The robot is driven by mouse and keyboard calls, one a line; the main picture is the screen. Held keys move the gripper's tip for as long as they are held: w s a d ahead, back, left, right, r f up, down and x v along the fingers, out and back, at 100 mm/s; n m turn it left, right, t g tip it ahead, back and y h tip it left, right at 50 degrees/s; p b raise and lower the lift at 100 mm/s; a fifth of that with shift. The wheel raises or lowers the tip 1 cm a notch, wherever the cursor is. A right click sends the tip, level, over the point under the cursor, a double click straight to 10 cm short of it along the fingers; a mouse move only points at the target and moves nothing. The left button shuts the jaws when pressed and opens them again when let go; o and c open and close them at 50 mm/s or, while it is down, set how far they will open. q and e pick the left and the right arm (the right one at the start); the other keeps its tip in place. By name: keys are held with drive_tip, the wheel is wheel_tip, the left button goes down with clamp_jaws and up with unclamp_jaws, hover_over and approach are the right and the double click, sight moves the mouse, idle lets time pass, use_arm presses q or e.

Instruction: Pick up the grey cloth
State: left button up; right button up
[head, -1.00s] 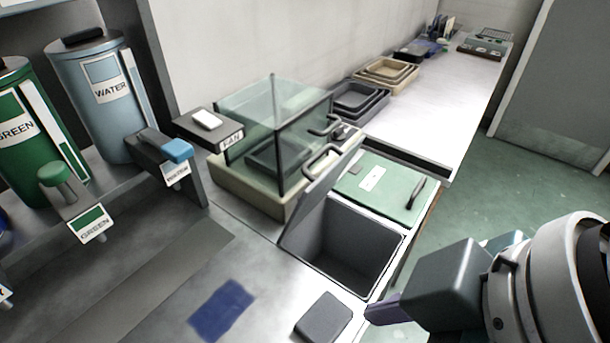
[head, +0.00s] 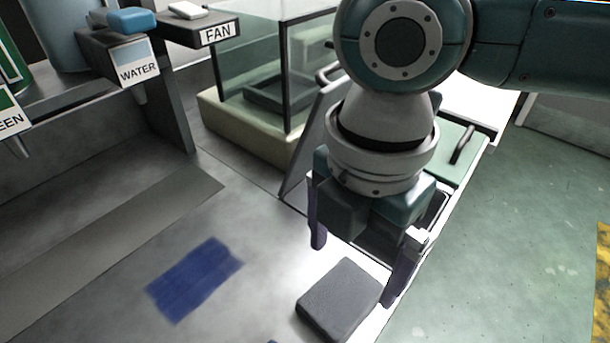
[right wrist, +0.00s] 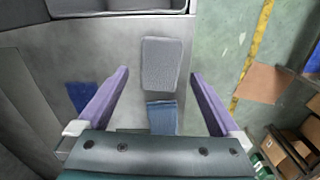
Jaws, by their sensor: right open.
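The grey cloth (head: 338,298) looks like a thick folded pad. It lies flat on the steel counter near its right edge, in front of the open bin. It also shows in the right wrist view (right wrist: 162,62), between and beyond the fingertips. My right gripper (head: 357,268) is open and empty, pointing down above the counter by the far side of the cloth, apart from it as far as I can tell. Its two purple fingers also frame the cloth in the right wrist view (right wrist: 159,76). My left gripper is not in view.
A flat blue patch (head: 195,279) lies left of the cloth. A blue-grey folded piece (right wrist: 162,118) lies close to the cloth in the wrist view. The open bin's raised lid (head: 300,165) and a glass-sided box (head: 250,135) stand behind. The floor (head: 510,230) drops away right.

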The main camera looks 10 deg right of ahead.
sight(355, 282)
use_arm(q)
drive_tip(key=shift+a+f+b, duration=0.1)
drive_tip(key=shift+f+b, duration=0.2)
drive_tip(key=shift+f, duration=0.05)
use_arm(e)
drive_tip(key=f, duration=0.3)
drive_tip(key=d+f, duration=0.1)
drive_tip(key=shift+w+d+f, duration=0.1)
drive_tip(key=shift+w+f, duration=0.15)
drive_tip(key=shift+f, duration=0.5)
drive_tip(key=c, duration=1.2)
drive_tip(key=shift+o, duration=0.2)
drive_tip(key=shift+r, duration=0.1)
